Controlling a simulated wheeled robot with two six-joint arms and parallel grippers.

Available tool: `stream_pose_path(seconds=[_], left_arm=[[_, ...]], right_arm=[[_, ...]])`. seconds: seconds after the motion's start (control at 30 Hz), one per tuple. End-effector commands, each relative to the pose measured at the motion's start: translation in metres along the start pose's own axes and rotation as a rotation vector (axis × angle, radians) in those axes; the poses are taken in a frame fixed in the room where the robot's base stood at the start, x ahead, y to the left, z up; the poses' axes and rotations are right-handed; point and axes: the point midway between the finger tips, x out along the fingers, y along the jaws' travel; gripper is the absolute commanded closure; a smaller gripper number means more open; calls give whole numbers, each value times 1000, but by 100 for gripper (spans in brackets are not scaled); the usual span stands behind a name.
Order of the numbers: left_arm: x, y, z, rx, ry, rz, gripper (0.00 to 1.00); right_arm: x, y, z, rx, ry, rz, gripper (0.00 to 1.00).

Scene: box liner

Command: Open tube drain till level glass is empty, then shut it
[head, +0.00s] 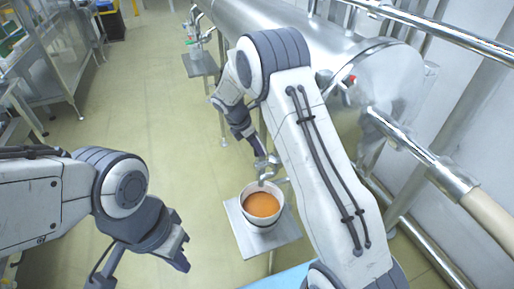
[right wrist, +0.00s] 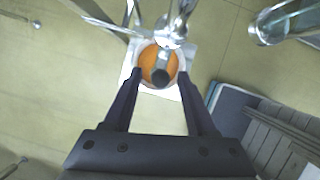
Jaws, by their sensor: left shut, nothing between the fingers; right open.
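A long steel tube tank (head: 285,25) runs along the wall. A metal drain tap (head: 270,166) hangs at its near end, over a white bucket (head: 246,214) of orange-brown liquid (head: 262,204). My right gripper (head: 258,150) is at the tap. I cannot tell whether liquid is running. My left gripper (head: 184,252) is shut and empty, left of the bucket and clear of it. I cannot make out the level glass for sure.
The bucket stands on a small grey stand (head: 240,228). Another stand (head: 199,64) with items is farther along the tank. Steel pipes (head: 418,152) crowd the right side. The floor (head: 150,110) between the tank and the left shelving (head: 62,62) is open.

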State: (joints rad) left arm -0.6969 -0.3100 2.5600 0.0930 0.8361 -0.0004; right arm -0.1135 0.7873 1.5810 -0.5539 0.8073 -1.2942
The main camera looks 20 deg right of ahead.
Motion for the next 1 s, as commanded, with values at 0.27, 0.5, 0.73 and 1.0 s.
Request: stream_pose_path(seconds=[0.27,0.5,0.73,1.0], left_arm=[[-1,0,0,0,0,0,100],[-1,0,0,0,0,0,100],[-1,0,0,0,0,0,100],[-1,0,0,0,0,0,100]], right_arm=[[17,0,0,1,0,1,43],[17,0,0,1,0,1,55],[17,0,0,1,0,1,100],[17,0,0,1,0,1,100]])
